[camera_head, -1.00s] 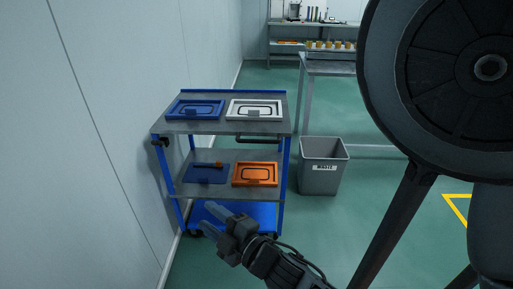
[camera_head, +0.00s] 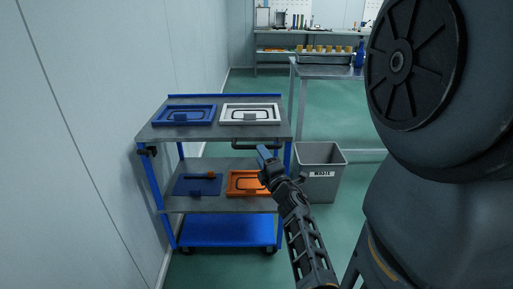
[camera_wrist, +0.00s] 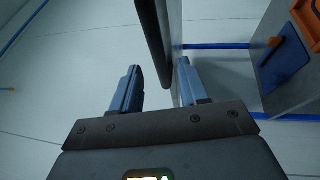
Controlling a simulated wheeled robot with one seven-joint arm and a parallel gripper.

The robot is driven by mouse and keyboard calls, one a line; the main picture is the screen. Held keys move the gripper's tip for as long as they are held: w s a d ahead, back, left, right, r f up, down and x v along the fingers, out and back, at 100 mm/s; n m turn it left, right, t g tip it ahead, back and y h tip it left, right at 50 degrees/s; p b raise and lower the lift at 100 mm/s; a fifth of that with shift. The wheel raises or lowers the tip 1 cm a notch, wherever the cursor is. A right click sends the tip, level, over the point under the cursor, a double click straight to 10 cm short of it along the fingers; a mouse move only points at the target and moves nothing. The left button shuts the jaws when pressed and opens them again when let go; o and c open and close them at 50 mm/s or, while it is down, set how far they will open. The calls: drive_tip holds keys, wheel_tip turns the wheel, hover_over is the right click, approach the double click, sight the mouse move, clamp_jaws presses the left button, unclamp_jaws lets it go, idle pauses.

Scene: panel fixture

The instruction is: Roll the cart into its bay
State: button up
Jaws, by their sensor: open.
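The cart (camera_head: 138,132) has a blue frame, grey shelves and casters, and stands beside the left wall in the head view. Its dark handle bar (camera_head: 251,147) is on the right of the near side, just below the top shelf. My gripper (camera_head: 264,153) is at the right part of this bar, with its fingers raised. In the wrist view my gripper (camera_wrist: 160,70) is open, and the dark handle bar (camera_wrist: 154,38) reaches down between the fingertips. I cannot tell whether a finger touches it. No bay marking shows now.
The top shelf carries a blue tray (camera_head: 167,122) and a white tray (camera_head: 228,121). The lower shelf carries an orange tray (camera_head: 235,192) and a blue panel (camera_head: 185,187). A grey waste bin (camera_head: 318,186) stands close right of the cart, with a metal table (camera_head: 325,72) behind.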

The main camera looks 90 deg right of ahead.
drive_tip(key=shift+x, duration=2.7)
drive_tip(key=shift+c, duration=0.2)
clamp_jaws()
